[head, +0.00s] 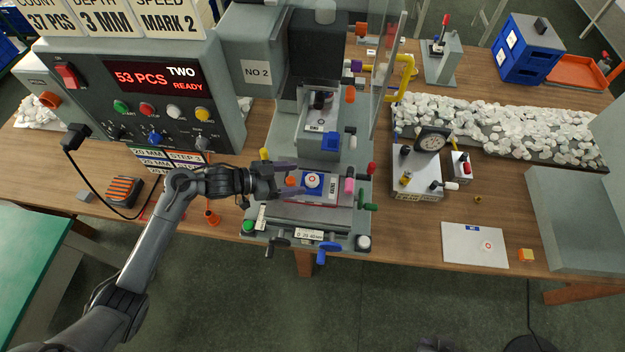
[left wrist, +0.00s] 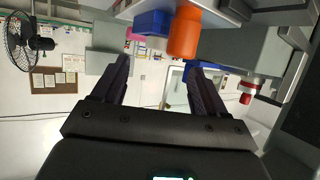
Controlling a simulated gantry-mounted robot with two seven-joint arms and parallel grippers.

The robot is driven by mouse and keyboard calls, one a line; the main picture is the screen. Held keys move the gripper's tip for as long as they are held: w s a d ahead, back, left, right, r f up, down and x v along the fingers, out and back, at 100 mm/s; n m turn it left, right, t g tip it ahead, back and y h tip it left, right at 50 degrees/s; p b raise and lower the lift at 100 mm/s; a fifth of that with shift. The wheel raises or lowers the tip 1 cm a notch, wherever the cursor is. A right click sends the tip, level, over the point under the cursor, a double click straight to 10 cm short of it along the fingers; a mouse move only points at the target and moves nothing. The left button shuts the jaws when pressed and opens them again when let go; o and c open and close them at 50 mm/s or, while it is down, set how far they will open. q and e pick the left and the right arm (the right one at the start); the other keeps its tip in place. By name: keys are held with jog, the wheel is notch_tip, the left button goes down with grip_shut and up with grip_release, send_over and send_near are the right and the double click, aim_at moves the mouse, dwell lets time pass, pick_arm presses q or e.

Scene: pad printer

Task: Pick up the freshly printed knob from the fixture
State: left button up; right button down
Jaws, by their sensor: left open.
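A white knob with a small red print (head: 313,180) sits on a blue round seat in the fixture (head: 333,187) under the pad printer. My left gripper (head: 301,179) is open and comes in from the left. Its two fingers lie on the far and near sides of the fixture's left part, with the tips just short of the knob. The gripper holds nothing. An orange part (head: 291,181) shows between the fingers. In the left wrist view the open fingers (left wrist: 158,62) show, but I cannot make out the knob. My right gripper is not clearly seen.
The printer head (head: 320,100) stands behind the fixture, beside a clear guard. Coloured handles (head: 367,168) crowd the fixture's right side. A dial gauge (head: 432,140) stands to the right. A white sheet with another knob (head: 474,245) lies at front right. White parts fill a tray (head: 500,125).

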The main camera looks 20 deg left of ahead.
aim_at(312, 179)
pick_arm(q)
jog(key=shift+f+x, duration=0.15)
jog(key=shift+x, duration=1.15)
jog(key=shift+f+x, duration=0.2)
jog(key=shift+x, duration=1.1)
jog(key=shift+s+a, duration=0.1)
jog(key=shift+c, duration=0.5)
jog(key=c, duration=1.1)
